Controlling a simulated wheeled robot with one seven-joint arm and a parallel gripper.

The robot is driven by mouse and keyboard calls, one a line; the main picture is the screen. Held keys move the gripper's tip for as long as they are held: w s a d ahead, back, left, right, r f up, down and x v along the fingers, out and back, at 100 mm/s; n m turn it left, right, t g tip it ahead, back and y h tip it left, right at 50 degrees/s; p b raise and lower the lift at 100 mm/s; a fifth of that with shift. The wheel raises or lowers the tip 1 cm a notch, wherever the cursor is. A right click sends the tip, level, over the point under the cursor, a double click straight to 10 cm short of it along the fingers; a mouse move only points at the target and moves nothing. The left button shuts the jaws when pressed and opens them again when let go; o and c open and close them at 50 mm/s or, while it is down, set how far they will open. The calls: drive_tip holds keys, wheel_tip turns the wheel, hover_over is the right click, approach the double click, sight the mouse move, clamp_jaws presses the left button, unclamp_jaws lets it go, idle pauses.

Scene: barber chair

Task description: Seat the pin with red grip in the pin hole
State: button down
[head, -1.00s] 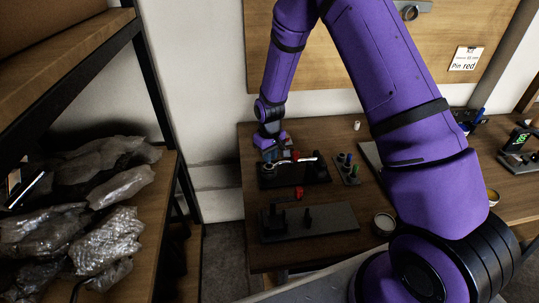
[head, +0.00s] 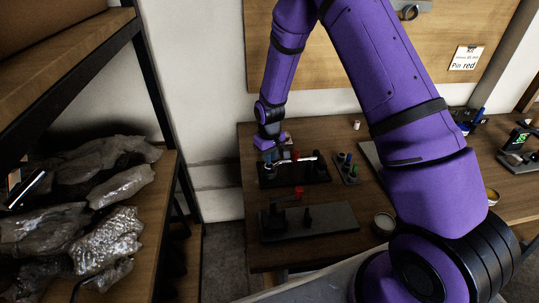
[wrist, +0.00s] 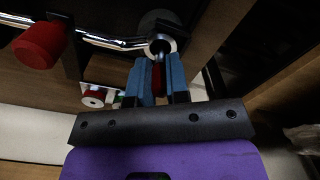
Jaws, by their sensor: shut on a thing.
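My gripper (wrist: 156,80) has blue fingers shut on the red grip (wrist: 158,77) of a pin, in the wrist view. The grip shows as a thin red strip between the fingers. Just beyond the fingertips is a round metal ring with a dark centre (wrist: 161,44), at the end of a shiny bar; I cannot tell whether the pin's tip is in it. In the head view, my gripper (head: 269,155) is low over the left end of the black fixture (head: 308,178). The pin is too small to make out there.
A larger red knob (wrist: 39,43) stands beside the shiny bar (wrist: 105,42). A small rack (head: 347,170) with blue and green pins is right of the fixture. A grey plate (head: 335,219) with black posts lies in front.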

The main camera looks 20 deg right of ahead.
drive_tip(key=shift+f, duration=0.45)
drive_tip(key=c, duration=1)
unclamp_jaws()
drive_tip(key=shift+c, duration=0.2)
wheel_tip(320, 180, up, 11)
drive_tip(key=shift+f, duration=0.1)
